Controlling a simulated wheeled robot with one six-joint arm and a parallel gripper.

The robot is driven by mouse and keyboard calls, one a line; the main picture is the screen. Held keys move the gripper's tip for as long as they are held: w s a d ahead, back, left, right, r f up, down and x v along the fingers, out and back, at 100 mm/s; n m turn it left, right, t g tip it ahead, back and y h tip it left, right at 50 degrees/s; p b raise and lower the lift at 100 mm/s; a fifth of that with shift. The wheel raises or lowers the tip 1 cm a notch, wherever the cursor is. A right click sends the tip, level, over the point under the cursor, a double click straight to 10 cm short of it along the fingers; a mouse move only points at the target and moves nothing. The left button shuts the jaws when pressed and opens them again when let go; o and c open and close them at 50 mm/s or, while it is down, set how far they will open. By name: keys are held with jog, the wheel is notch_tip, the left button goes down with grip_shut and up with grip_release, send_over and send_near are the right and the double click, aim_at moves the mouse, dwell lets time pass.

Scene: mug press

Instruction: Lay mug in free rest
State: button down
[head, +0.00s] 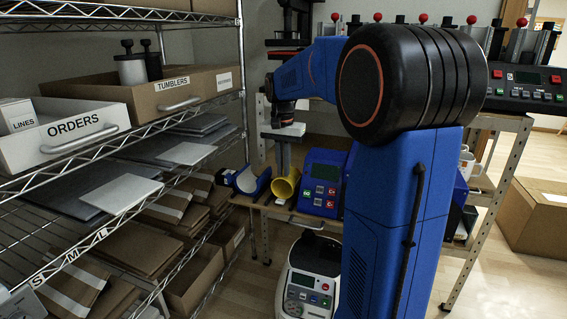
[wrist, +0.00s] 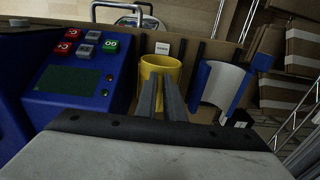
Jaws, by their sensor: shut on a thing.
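My gripper (head: 284,170) points down over the bench, its fingers shut on the yellow mug (head: 284,187). In the wrist view, the fingers (wrist: 161,82) reach over the mug (wrist: 149,70), and its open rim shows beyond them. In the head view, the mug's dark mouth shows below the fingertips. I cannot tell whether the mug touches the bench. A blue half-round cradle with a pale grey lining (head: 251,181) is beside the mug, left in the head view. It looks empty in the wrist view (wrist: 223,85), right of the mug.
A blue control box (head: 321,183) with buttons stands close on the mug's other side. A wire shelf (head: 243,70) with boxes and trays rises at left. A white mug (head: 467,163) stands at the right.

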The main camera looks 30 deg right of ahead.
jog(key=shift+f, duration=0.35)
jog(key=c, duration=1.8)
grip_release()
jog(key=shift+o, duration=0.7)
jog(key=o, duration=1.3)
jog(key=shift+r, duration=4)
